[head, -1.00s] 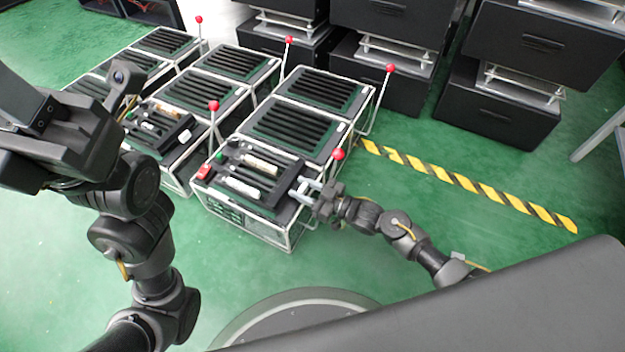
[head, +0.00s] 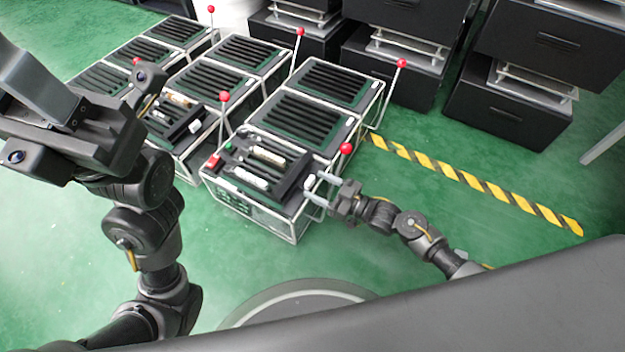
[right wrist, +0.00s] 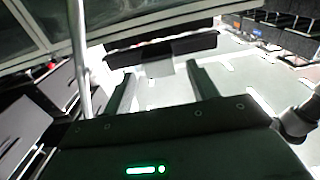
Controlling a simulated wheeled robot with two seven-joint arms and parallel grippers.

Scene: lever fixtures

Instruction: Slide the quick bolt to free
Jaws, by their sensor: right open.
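I cannot tell which part is the quick bolt. My right gripper (head: 314,188) is open at the crate's right front edge, its fingers pointing at the crate. In the right wrist view the two fingers (right wrist: 160,88) are apart, with a dark bar (right wrist: 165,48) and a grey plate beyond them. My left gripper (head: 60,115) is raised at the far left, away from the crate.
Similar crates with red-ball levers (head: 223,97) stand behind and to the left. Black cabinets (head: 515,110) line the back right. A yellow-black floor strip (head: 475,185) runs right of the crate. The green floor in front is clear.

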